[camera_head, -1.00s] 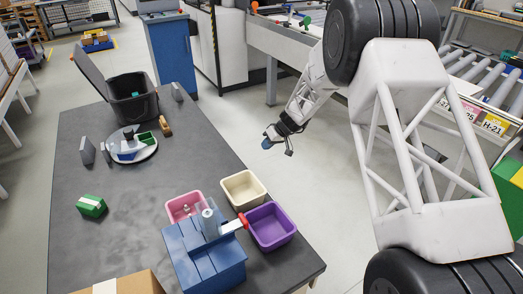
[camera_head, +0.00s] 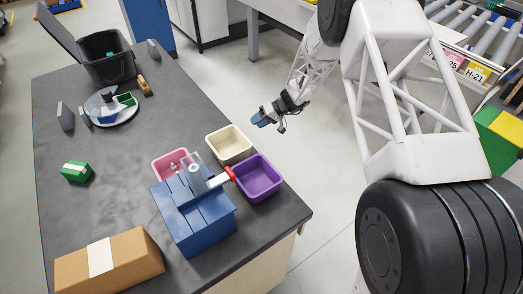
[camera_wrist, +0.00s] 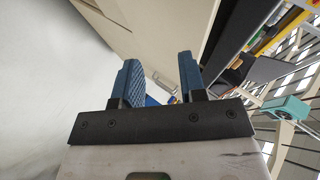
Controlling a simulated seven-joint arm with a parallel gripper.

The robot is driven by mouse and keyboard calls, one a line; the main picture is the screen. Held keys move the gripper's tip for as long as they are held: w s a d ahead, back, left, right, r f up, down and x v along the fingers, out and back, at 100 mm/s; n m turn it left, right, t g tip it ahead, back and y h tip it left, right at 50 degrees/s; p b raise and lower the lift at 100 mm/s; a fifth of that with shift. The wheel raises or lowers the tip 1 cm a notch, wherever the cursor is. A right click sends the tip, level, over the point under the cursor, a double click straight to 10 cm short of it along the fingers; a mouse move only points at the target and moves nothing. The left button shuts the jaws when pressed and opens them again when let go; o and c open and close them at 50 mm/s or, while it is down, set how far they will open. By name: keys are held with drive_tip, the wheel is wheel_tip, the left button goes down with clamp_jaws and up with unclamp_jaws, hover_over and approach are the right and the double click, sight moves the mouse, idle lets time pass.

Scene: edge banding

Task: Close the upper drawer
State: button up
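My gripper (camera_head: 270,116) hangs in the air beyond the right edge of the dark table, over the floor. The wrist view shows its two blue fingers apart with nothing held between them (camera_wrist: 161,84). Ahead of it in the wrist view is a beige panel (camera_wrist: 135,30). A small metal handle (camera_wrist: 151,78) shows on or near this panel, beyond the fingers and apart from them. I cannot tell whether this is the upper drawer or how far it stands out. In the head view no drawer front is clearly visible; a beige side (camera_head: 262,268) shows under the table's near right edge.
The table (camera_head: 110,205) holds a blue block-like fixture (camera_head: 200,225), pink (camera_head: 166,166), cream (camera_head: 229,143) and purple (camera_head: 258,178) bins, a cardboard box (camera_head: 125,268), a green box (camera_head: 77,171) and a black bin (camera_head: 107,68). Open floor (camera_head: 330,170) lies right of the table.

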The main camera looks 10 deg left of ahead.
drive_tip(key=s+d+f+m+t+y, duration=0.3)
drive_tip(key=s+d+f+m+y, duration=0.6)
drive_tip(key=s+d, duration=0.1)
drive_tip(key=shift+s+d+f+t, duration=0.2)
drive_tip(key=shift+d+f+t, duration=0.1)
drive_tip(key=shift+d, duration=0.2)
drive_tip(key=shift+a, duration=0.15)
drive_tip(key=shift+a+r, duration=0.15)
drive_tip(key=shift+a, duration=1.1)
drive_tip(key=shift+a+r, duration=0.2)
drive_tip(key=shift+a, duration=1.05)
drive_tip(key=shift+a+r, duration=0.15)
drive_tip(key=shift+a, duration=1.1)
clamp_jaws()
